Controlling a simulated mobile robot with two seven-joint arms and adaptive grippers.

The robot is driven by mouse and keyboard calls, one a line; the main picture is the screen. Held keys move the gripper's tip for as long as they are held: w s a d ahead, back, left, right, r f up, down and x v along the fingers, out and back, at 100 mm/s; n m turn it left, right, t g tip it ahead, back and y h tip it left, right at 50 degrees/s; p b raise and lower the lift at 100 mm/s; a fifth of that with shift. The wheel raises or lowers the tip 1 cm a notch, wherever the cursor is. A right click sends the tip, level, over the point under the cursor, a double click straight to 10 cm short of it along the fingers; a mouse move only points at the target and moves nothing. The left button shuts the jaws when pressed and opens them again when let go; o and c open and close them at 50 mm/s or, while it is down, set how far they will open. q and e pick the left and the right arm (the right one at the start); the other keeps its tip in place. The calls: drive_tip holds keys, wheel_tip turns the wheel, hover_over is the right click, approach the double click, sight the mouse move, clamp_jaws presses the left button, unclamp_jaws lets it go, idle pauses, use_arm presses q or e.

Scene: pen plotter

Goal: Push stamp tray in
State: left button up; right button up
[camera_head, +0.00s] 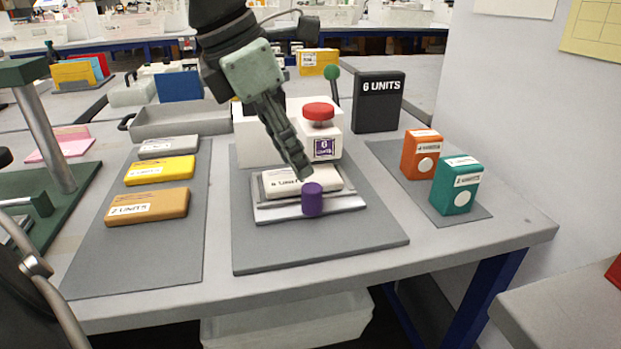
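The stamp tray (345,203) is a light metal plate standing out in front of the white stamping machine (256,135), with a purple knob (312,200) at its front edge. A cream block (328,181) with a partly covered label lies on the tray. The machine has a red button (318,111) on top and a purple-bordered label on its front. My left gripper (303,174) points down over the block, just behind and above the knob. Its fingers look shut together and hold nothing; contact with block or knob cannot be told. My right gripper is not in view.
Grey, yellow (160,170) and tan (147,207) blocks lie on a left mat. Orange (421,154) and teal (456,185) boxes stand on a right mat. A black "6 UNITS" sign (378,103) stands behind. The grey mat (320,247) before the tray is clear.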

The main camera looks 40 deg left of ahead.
sight(308, 187)
use_arm(q)
drive_tip(key=x, duration=0.7)
drive_tip(key=shift+d+f+b, duration=0.1)
drive_tip(key=shift+f+b, duration=0.15)
drive_tip(key=shift+b, duration=0.1)
drive_tip(key=shift+c, duration=0.5)
clamp_jaws()
